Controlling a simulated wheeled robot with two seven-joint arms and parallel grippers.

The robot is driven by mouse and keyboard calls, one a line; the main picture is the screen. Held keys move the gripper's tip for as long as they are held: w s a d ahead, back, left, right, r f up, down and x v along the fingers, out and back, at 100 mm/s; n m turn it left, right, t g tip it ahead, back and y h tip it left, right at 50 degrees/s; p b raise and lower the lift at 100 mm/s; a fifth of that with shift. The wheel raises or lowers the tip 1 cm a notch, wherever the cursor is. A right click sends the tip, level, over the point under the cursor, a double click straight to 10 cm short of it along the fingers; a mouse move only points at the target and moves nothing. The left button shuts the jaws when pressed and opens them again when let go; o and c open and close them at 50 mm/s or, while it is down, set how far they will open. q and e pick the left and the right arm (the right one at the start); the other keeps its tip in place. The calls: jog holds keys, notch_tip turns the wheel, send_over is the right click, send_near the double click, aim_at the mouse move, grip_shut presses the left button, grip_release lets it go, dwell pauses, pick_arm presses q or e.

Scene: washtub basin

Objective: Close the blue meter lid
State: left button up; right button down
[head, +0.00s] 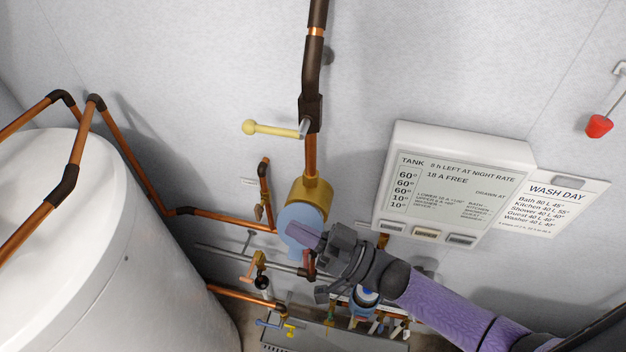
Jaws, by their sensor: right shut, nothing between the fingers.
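The blue meter lid (311,213) is a pale blue round cover on the brass meter body (315,187), which sits on the vertical copper pipe at the middle. My right gripper (296,231) is shut and empty, and its fingertips overlap the lid's face in the picture. I cannot tell whether they touch it. The fingers hide part of the lid, so how far it is closed is unclear. My left gripper is not in view.
A white tank (75,230) fills the left side. A white display panel (455,180) and a wash day card (560,205) are on the wall at right. A yellow lever handle (265,128) sticks out above the meter. Copper pipes and small valves crowd the area below.

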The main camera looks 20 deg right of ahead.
aim_at(300, 256)
notch_tip(300, 256, down, 10)
jog(key=n+g+y+b, duration=0.3)
jog(key=n+g+b, duration=0.2)
jog(key=n+b, duration=0.8)
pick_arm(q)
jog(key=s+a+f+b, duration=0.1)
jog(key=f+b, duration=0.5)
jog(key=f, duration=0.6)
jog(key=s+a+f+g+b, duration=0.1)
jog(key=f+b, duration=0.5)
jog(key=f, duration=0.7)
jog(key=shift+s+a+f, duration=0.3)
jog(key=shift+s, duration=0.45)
pick_arm(e)
jog(key=w+d+f+n+g+h, duration=0.2)
jog(key=w+d+f+n+g, duration=0.2)
jog(key=n, duration=1.1)
jog(key=w+f, duration=0.1)
jog(key=w, duration=0.2)
jog(key=shift+d+f+n+h, duration=0.35)
jog(key=shift+n+h, duration=0.05)
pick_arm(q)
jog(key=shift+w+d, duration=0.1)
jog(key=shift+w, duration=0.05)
